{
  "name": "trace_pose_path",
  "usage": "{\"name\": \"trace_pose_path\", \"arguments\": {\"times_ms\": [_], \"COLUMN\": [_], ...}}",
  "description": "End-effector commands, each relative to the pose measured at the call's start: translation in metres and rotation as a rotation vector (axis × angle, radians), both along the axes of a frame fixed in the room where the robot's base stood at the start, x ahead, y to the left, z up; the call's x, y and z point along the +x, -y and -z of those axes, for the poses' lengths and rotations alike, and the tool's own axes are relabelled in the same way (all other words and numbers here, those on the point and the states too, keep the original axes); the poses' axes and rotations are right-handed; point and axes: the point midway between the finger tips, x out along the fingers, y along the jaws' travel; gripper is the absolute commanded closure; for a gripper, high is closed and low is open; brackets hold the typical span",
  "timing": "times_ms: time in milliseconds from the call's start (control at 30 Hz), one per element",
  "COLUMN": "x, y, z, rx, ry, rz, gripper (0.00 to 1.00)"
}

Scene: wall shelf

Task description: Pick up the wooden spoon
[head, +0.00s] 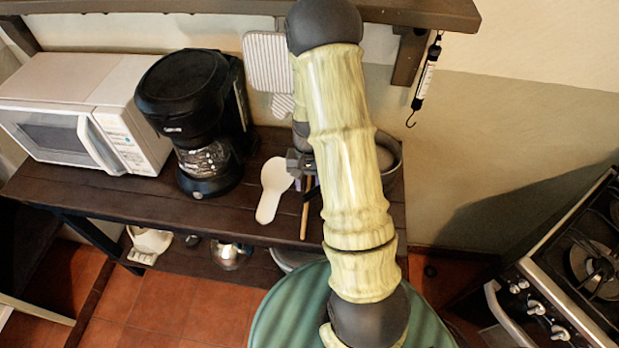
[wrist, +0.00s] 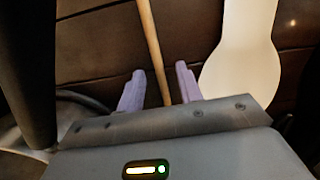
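The wooden spoon shows as a thin light-brown handle on the dark shelf top in the head view (head: 304,220). In the wrist view the handle (wrist: 153,45) runs between the two purple fingers of my gripper (wrist: 158,85). The fingers are apart, with a gap on each side of the handle. The lower end of the spoon is hidden behind my gripper body. In the head view my gripper (head: 305,182) is low over the shelf, partly hidden by my arm.
A white spoon rest (head: 272,188) lies just left of the handle, and also shows in the wrist view (wrist: 240,70). A black coffee maker (head: 200,110) and a white microwave (head: 85,110) stand further left. A pot (head: 393,172) stands right, partly behind my arm.

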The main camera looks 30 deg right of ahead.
Motion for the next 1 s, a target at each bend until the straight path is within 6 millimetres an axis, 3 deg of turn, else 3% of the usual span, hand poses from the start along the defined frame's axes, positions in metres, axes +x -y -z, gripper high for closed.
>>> {"name": "trace_pose_path", "arguments": {"times_ms": [367,567,1000], "x": [0.0001,0.0001,0.0002], "y": [0.0002,0.0002,0.0001], "z": [-0.0003,-0.0004,-0.0018], "rx": [0.0,0.0,0.0], "ry": [0.0,0.0,0.0], "rz": [0.0,0.0,0.0], "gripper": [0.64,1.0,1.0]}}
